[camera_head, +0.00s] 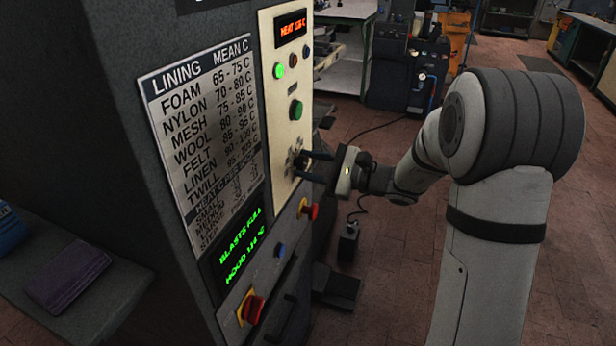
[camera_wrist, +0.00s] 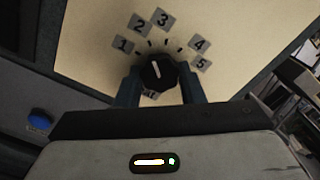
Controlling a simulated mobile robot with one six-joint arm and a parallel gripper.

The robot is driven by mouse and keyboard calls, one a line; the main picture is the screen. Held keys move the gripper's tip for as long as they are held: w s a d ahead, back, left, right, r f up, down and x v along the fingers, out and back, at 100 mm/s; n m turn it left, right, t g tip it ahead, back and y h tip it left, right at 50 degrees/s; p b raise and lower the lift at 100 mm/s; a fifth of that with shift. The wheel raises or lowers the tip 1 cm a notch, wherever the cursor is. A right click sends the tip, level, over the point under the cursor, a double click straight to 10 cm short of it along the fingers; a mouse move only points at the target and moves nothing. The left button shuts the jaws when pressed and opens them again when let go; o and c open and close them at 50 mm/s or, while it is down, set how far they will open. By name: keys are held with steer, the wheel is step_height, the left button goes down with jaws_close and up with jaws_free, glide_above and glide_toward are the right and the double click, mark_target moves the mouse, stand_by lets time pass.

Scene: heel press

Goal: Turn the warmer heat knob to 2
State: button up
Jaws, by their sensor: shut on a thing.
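The heat knob is a black round dial (camera_wrist: 157,73) with a white pointer line on a cream panel (camera_wrist: 90,60). Number tags 1 (camera_wrist: 123,45), 2 (camera_wrist: 139,25), 3 (camera_wrist: 163,18), 4 (camera_wrist: 199,44) and 5 (camera_wrist: 202,64) ring it; a tag below is partly hidden. The pointer leans up and slightly left, roughly toward 2. My gripper (camera_wrist: 160,80) has a finger on each side of the knob and is shut on it. In the head view, my gripper (camera_head: 309,164) meets the knob (camera_head: 298,159) low on the panel.
A red heat display (camera_head: 291,27), green button (camera_head: 296,110), lining chart (camera_head: 205,130) and green-text screen (camera_head: 238,250) are on the machine. Red knobs (camera_head: 308,209) (camera_head: 251,308) protrude below. A wallet (camera_head: 68,277) lies on the left shelf. Floor to the right is open.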

steer(key=shift+d+n+b, duration=0.1)
steer(key=shift+n+b, duration=0.3)
steer(key=shift+b, duration=0.1)
steer(key=o, duration=1)
steer(key=v, duration=0.7)
steer(key=shift+d, duration=0.35)
steer(key=shift+s, duration=0.1)
